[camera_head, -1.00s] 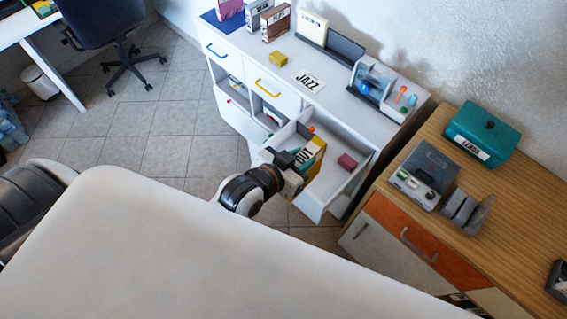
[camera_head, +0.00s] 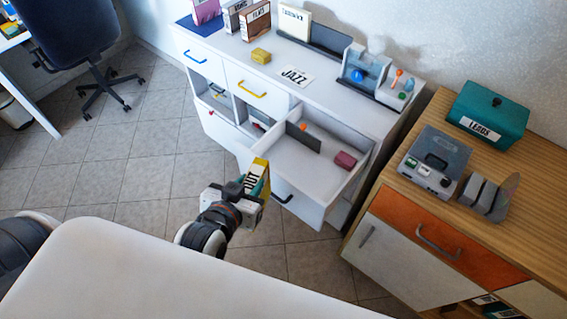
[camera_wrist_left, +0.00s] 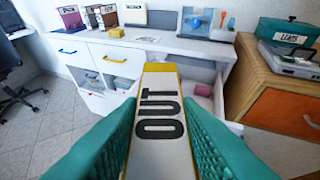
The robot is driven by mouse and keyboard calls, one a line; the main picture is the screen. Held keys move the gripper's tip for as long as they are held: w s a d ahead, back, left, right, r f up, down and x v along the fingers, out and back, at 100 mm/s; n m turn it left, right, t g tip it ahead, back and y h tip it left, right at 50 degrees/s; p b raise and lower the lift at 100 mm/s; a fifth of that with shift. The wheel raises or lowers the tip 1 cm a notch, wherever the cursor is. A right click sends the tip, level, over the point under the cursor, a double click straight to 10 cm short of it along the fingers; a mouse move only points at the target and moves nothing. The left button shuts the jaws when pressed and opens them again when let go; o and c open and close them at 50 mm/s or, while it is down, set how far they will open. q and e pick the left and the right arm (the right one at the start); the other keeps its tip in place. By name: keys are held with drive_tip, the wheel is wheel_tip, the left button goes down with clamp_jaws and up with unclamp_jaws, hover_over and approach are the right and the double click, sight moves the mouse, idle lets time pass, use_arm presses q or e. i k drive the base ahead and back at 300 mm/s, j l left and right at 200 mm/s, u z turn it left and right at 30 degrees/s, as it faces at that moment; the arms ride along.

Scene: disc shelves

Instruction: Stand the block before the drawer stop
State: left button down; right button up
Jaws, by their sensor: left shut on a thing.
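My left gripper (camera_head: 252,190) is shut on a yellow block with a white face lettered OUT (camera_head: 261,172). It holds the block in the air, outside the open white drawer (camera_head: 285,158), near its front. In the left wrist view the block (camera_wrist_left: 158,120) is between the teal fingers (camera_wrist_left: 160,135), its lettered face toward the camera. Inside the drawer a dark upright plate (camera_head: 303,138) stands across the left part; it may be the drawer stop. A small maroon block (camera_head: 345,160) lies at the drawer's right end. My right gripper is not in view.
The white cabinet (camera_head: 235,52) carries a yellow block (camera_head: 260,56), a JAZZ card (camera_head: 296,76) and several boxes at the back. A wooden cabinet (camera_head: 410,215) with a grey device (camera_head: 435,160) and teal box (camera_head: 487,114) stands right. Floor left of the drawer is clear.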

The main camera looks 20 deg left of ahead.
sight(280, 167)
drive_tip(key=i+j, duration=0.15)
drive_tip(key=j, duration=0.25)
drive_tip(key=i+j, duration=0.15)
drive_tip(key=j, duration=0.2)
drive_tip(key=i+j, duration=0.15)
drive_tip(key=j, duration=0.25)
drive_tip(key=i+j, duration=0.15)
drive_tip(key=j, duration=0.25)
drive_tip(key=i+j, duration=0.15)
drive_tip(key=j, duration=0.25)
drive_tip(key=i+j, duration=0.15)
drive_tip(key=j, duration=0.25)
drive_tip(key=i+j+z, duration=0.15)
drive_tip(key=j, duration=0.3)
drive_tip(key=i+j, duration=0.1)
drive_tip(key=j, duration=0.35)
drive_tip(key=i+j+z, duration=0.15)
drive_tip(key=j, duration=0.25)
drive_tip(key=i+j, duration=0.1)
drive_tip(key=j, duration=0.35)
drive_tip(key=z, duration=2.7)
